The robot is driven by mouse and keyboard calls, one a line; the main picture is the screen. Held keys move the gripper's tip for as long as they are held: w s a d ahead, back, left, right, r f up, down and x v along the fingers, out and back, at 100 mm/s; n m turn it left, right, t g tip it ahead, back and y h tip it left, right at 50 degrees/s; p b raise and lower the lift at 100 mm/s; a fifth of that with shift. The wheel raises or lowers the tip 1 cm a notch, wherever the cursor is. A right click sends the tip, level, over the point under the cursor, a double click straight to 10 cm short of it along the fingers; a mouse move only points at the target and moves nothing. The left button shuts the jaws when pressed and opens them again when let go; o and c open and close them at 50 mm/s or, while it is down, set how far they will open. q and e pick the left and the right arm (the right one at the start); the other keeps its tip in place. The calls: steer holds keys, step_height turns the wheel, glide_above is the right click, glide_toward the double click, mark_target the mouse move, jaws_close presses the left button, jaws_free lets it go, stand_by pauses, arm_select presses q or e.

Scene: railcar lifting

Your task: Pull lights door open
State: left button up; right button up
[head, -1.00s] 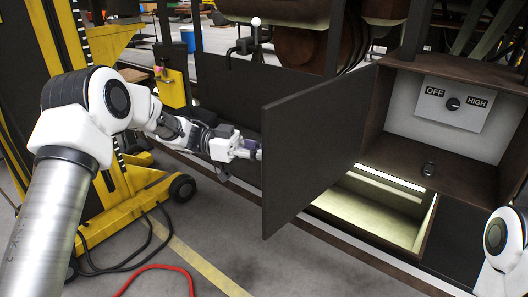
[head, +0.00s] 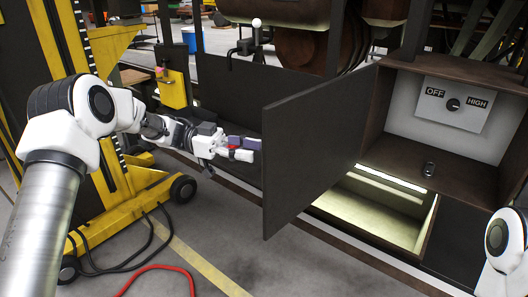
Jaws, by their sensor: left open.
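The dark lights door (head: 318,152) stands swung open in the middle of the head view, hinged on its right side at the cabinet. The open cabinet (head: 440,170) shows a white panel with an OFF/HIGH knob (head: 453,104) inside. My left gripper (head: 247,149) is at the left of the door, by its free edge. It is open, with nothing seen between its fingers; whether a fingertip touches the door edge I cannot tell. My right gripper is out of view; only a white piece of my right arm shows at the lower right edge.
A yellow wheeled lifting jack (head: 120,195) stands at the left, with black cables and a red hose (head: 155,270) on the floor. A lit compartment (head: 375,208) lies below the cabinet. Dark railcar side panels (head: 228,95) are behind my left gripper. The floor in front is mostly clear.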

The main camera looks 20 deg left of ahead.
arm_select(q)
steer(key=a, duration=0.7)
steer(key=shift+a, duration=0.3)
